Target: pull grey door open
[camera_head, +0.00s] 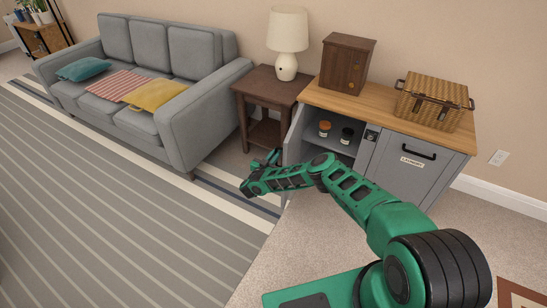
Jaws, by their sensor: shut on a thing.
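The grey door (296,131) is on the left part of a grey cabinet with a wooden top. It stands swung open to the left, seen nearly edge-on, and the shelf inside shows. My gripper (269,157) is at the outer left side of the door, by its free edge, and is shut on the door's handle. The handle itself is too small and too covered to make out. My green arm crosses in front of the cabinet and hides the lower part of the door and opening.
Two small jars (324,128) stand on the inner shelf. A laundry door (415,164) with a black handle is at right. A wooden box (347,64) and wicker basket (432,101) sit on top. A side table (268,96) and sofa (160,75) stand left; carpet in front is clear.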

